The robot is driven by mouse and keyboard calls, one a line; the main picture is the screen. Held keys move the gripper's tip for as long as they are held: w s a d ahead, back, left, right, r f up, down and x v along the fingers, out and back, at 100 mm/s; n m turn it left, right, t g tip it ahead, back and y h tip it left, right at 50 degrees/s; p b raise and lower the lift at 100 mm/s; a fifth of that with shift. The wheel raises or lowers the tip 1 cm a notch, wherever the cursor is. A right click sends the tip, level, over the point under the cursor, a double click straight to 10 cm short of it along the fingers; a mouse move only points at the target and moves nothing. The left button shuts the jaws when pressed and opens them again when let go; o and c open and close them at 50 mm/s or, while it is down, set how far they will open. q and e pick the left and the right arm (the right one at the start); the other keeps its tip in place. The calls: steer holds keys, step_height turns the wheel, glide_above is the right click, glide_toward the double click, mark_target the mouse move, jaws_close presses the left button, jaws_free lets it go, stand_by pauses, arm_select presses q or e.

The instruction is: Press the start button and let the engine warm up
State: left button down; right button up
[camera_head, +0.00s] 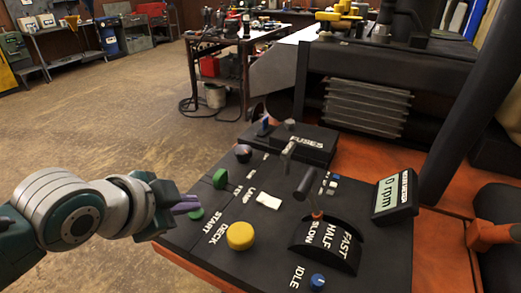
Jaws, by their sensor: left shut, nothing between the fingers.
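The dark control panel (200,239) fills the lower middle. A round green button (196,214) lies at its left edge, beside the START label, partly hidden by my left gripper. My left gripper (190,204) is shut and empty, its purple fingertips over or beside this button; I cannot tell if they touch it. The tachometer display (395,193) on the right reads 0 rpm. The throttle lever (306,184) rises from a curved plate marked FAST, HALF, SLOW. My right gripper is not in view.
A yellow DECK knob (240,236), a green knob (220,178), a white LAMP switch (269,201) and a blue IDLE button (317,281) surround the gripper's area. A fuse box (304,144) stands behind. A dark post (467,90) rises at right. The floor at left is clear.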

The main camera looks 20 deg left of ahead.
mark_target(190, 217)
arm_select(q)
steer(key=shift+f, duration=0.45)
stand_by(0.6)
steer(key=shift+r+p, duration=0.85)
steer(key=shift+r, duration=0.05)
step_height(190, 217, up, 5)
steer(key=p, duration=0.5)
steer(key=shift+r+p, duration=0.1)
steer(key=shift+p, duration=0.2)
